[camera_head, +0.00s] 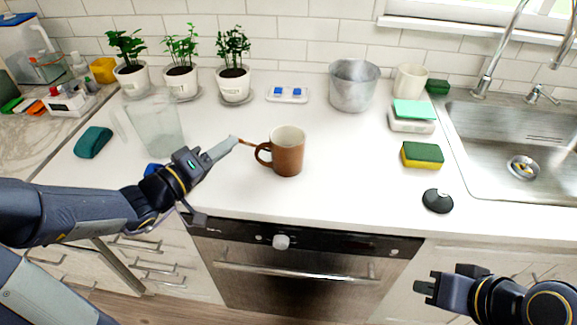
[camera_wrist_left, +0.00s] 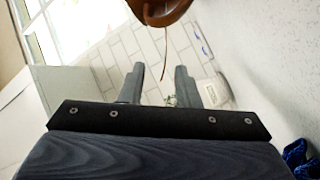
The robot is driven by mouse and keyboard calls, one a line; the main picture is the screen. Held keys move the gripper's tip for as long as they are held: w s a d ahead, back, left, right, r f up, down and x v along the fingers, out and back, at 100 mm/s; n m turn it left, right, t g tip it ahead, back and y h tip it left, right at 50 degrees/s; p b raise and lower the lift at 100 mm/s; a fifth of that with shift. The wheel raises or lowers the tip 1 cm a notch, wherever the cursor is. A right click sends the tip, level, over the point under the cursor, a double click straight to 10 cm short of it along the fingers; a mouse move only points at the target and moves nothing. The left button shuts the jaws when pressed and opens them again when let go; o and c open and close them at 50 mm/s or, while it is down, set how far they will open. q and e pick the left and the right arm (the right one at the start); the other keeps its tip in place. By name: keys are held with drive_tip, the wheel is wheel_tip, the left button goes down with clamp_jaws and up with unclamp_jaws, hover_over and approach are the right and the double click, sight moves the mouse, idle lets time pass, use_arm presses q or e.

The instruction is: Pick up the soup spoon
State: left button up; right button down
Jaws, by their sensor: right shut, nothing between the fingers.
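A brown mug (camera_head: 287,155) stands upright on the white counter; its underside edge (camera_wrist_left: 158,8) shows at the top of the left wrist view. A thin reddish-brown strip (camera_head: 247,142) lies between the mug and my left gripper's tips. My right gripper (camera_head: 424,288) is shut and empty, in front of the counter.
A clear glass vessel (camera_head: 156,126) stands behind my left arm, and a blue item (camera_head: 153,169) is partly hidden by it. A metal bucket (camera_head: 353,88), sponges (camera_head: 422,155) and a black round lid (camera_head: 437,200) lie further right. The counter between mug and sponges is clear.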

use_arm(q)
drive_tip(key=x, duration=0.3)
drive_tip(key=p+x, duration=0.1)
drive_tip(key=x, duration=0.2)
drive_tip(key=shift+w+d+f, duration=0.15)
drive_tip(key=shift+w+f, duration=0.05)
drive_tip(key=shift+w, duration=0.05)
clamp_jaws()
